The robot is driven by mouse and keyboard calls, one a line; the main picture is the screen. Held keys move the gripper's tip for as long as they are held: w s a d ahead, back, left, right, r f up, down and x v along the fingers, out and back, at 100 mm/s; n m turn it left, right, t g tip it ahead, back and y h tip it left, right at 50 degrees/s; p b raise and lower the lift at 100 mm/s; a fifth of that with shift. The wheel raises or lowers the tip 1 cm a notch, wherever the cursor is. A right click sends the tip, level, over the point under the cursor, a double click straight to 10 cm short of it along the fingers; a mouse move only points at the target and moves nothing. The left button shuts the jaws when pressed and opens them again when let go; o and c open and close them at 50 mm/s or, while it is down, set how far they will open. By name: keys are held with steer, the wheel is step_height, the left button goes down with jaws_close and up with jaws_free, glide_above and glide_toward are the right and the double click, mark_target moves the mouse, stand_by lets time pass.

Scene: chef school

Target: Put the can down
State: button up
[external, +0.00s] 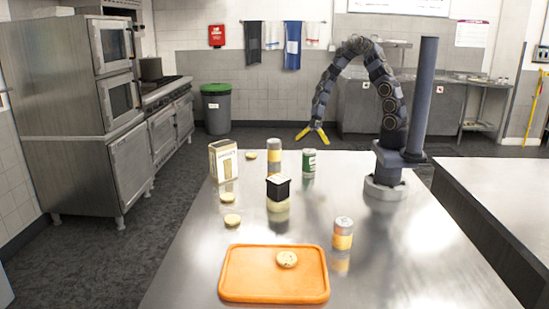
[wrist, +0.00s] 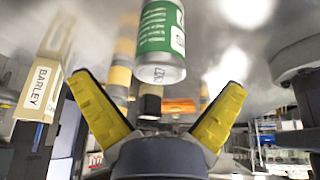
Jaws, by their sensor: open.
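A green and white can (external: 309,163) stands upright on the steel table, toward its far end. It also shows in the wrist view (wrist: 160,38), just ahead of the fingertips and roughly centred between them. My gripper (external: 313,133) has yellow fingers spread wide and empty. In the external view it is above the can with a visible gap. In the wrist view both fingers (wrist: 158,86) are apart and nothing is held between them. Two other cans with orange and grey bands stand on the table, one left of the green can (external: 274,158) and one nearer the camera (external: 343,232).
A barley box (external: 223,160) stands at the table's left edge. A black-topped jar (external: 278,194) stands mid-table. Several round biscuits lie along the left side, and one (external: 287,259) lies on the orange tray (external: 232,290) in front. The table's right side is mostly clear.

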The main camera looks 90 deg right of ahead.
steer(key=v, duration=0.6)
steer(key=s+a+r+m+g+h, duration=0.25)
steer(key=a+r+m, duration=0.25)
steer(key=a+r, duration=0.8)
steer(key=s+a+r+m+h, duration=0.1)
steer(key=s+a+m, duration=0.3)
steer(key=s, duration=0.2)
steer(key=s+a+r+m+g+h, duration=0.1)
steer(key=s+a+m, duration=0.3)
steer(key=s, duration=0.2)
steer(key=shift+r+m, duration=0.15)
steer(key=shift+m, duration=0.15)
